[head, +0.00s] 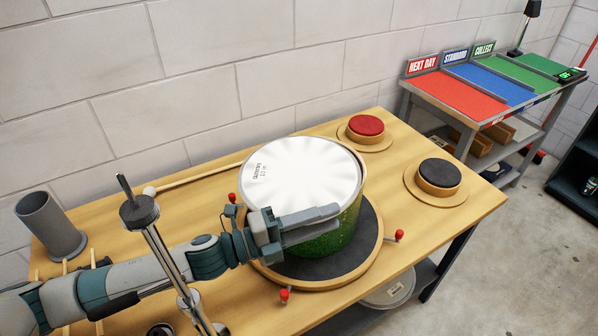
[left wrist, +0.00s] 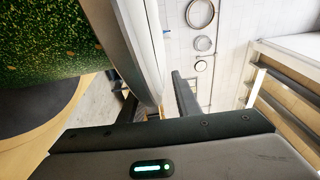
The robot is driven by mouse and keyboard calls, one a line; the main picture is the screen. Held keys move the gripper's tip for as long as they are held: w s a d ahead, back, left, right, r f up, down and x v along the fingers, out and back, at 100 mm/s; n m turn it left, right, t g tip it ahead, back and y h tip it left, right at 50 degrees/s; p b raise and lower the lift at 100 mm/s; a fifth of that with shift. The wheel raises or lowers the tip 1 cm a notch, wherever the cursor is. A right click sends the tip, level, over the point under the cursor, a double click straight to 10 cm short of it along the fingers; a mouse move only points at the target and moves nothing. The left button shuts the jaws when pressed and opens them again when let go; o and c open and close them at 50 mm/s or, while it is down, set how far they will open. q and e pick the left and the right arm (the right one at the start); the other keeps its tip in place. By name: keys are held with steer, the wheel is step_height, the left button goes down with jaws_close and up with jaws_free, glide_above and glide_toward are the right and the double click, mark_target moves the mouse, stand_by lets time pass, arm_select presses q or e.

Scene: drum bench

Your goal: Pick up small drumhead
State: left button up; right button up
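A round white drumhead (head: 302,172) with small dark print lies on top of a green sparkly drum (head: 333,238), which stands on a dark round pad on the bench. My left gripper (head: 312,224) is at the drum's near upper edge, beside the drumhead's rim. In the left wrist view, the white rim (left wrist: 143,45) comes down between the two fingers (left wrist: 155,100), which stand apart, with a gap on the right finger's side. The left finger is partly hidden by the rim. My right gripper is not in view.
Red (head: 366,125) and black (head: 438,173) round buttons stand right of the drum. Red-tipped knobs surround the pad. A metal stand (head: 160,240) rises at left near a grey cup (head: 50,225). A pale round thing (head: 389,291) lies below the bench top. A coloured table (head: 487,88) stands beyond.

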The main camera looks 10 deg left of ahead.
arm_select(q)
jaws_close()
steer(key=shift+r+b, duration=0.55)
steer(key=shift+r, duration=4.45)
